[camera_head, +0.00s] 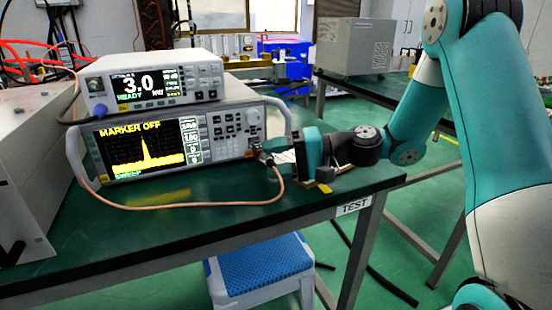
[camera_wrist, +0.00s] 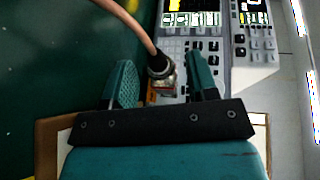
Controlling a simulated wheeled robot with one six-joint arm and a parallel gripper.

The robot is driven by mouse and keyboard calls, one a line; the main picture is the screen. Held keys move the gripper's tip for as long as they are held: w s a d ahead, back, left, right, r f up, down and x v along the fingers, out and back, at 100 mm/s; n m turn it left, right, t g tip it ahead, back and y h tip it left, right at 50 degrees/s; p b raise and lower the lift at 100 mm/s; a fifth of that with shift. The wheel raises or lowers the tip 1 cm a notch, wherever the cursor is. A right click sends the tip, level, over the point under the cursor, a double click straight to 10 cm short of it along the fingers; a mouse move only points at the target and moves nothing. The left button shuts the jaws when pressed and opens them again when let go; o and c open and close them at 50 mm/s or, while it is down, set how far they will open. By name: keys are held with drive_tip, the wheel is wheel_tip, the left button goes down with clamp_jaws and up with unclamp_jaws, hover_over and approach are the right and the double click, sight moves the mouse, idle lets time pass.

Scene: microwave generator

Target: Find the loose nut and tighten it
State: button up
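The spectrum analyzer (camera_head: 230,135) stands on the green test bench with its screen lit. A copper-coloured cable (camera_head: 190,206) loops along its front and ends in a metal connector nut (camera_head: 262,152) at the panel's lower right. In the wrist view the nut (camera_wrist: 161,68) is at the cable's end, close to the panel. My gripper (camera_wrist: 164,80) is open, with one teal finger on each side of the nut; the fingers look apart from it. In the head view my gripper (camera_head: 277,160) is beside the analyzer's right end, partly hiding the connector. Whether the nut is loose cannot be seen.
A power meter (camera_head: 150,80) reading 3.0 sits on top of the analyzer. The analyzer's right handle (camera_head: 283,118) is close to my gripper. A grey cabinet (camera_head: 25,150) stands at the left. A blue-topped stool (camera_head: 260,265) is below the bench (camera_head: 200,235), whose front is clear.

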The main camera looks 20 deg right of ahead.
drive_tip(key=p+v, duration=0.3)
drive_tip(key=v, duration=0.2)
drive_tip(key=p+v, duration=0.2)
drive_tip(key=v, duration=0.4)
drive_tip(key=p+v, duration=0.3)
drive_tip(key=v, duration=0.2)
drive_tip(key=shift+d+r+p, duration=0.25)
drive_tip(key=shift+r+p, duration=0.05)
drive_tip(key=shift+s+d+f, duration=0.1)
drive_tip(key=shift+s+d, duration=0.1)
drive_tip(key=shift+d, duration=0.2)
drive_tip(key=shift+a, duration=0.1)
